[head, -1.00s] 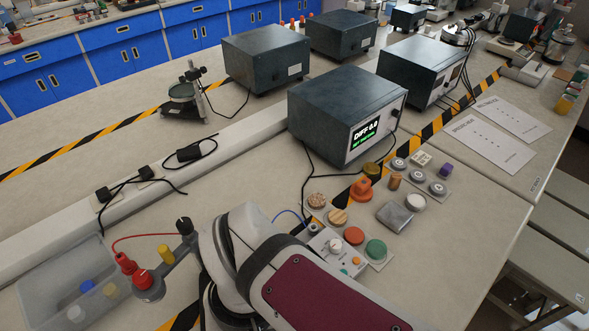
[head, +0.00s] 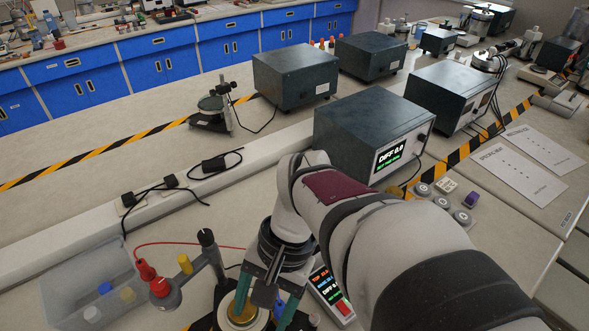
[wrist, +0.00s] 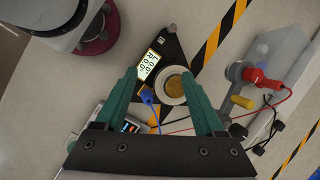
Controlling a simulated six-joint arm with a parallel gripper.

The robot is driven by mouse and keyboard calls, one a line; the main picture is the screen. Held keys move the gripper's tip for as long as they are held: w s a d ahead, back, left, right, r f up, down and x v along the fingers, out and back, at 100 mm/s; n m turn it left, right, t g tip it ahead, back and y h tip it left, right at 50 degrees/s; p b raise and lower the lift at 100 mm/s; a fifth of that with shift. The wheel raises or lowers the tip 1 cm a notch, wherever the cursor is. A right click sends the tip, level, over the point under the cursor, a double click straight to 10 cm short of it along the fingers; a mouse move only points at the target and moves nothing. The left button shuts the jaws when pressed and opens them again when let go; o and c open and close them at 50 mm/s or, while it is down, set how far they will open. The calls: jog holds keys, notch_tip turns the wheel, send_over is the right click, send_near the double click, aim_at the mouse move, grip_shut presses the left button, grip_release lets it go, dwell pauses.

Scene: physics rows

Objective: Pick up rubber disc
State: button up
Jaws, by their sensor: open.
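My gripper (head: 262,316) is open, with two teal fingers pointing down, near the bottom of the head view. In the wrist view my gripper (wrist: 160,73) has nothing held between its fingers. A round gold disc or pan with a pale ring (wrist: 175,87) lies between and beyond the fingertips, on a black triangular device (wrist: 160,52) with a small display. The gold disc also shows beside a finger in the head view (head: 241,308). I cannot identify any disc as rubber. My arm covers the area where loose discs showed earlier.
A clear tray (head: 88,277) with small coloured pieces stands left, beside a stand with a red plug (head: 147,270). A lit handheld panel (head: 332,295) is right of the gripper. A large DIFF box (head: 355,130) stands behind my arm. Cables cross the bench.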

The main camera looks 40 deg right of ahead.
jog(key=w+d+f+m+t+y, duration=0.1)
jog(key=d+f+m+t, duration=0.2)
jog(key=d+m, duration=0.65)
jog(key=w+d+f+m+t+y, duration=0.1)
jog(key=d+f+m+t+y, duration=0.2)
jog(key=d, duration=1.1)
jog(key=s+d+f+m+t+h, duration=0.6)
jog(key=s+d+f+m, duration=0.35)
jog(key=s+d, duration=0.4)
jog(key=x, duration=1)
jog(key=a+x, duration=0.1)
jog(key=x, duration=0.4)
jog(key=shift+w+a+r, duration=0.1)
jog(key=shift+w+r, duration=0.05)
jog(key=shift+r, duration=0.2)
jog(key=c, duration=1)
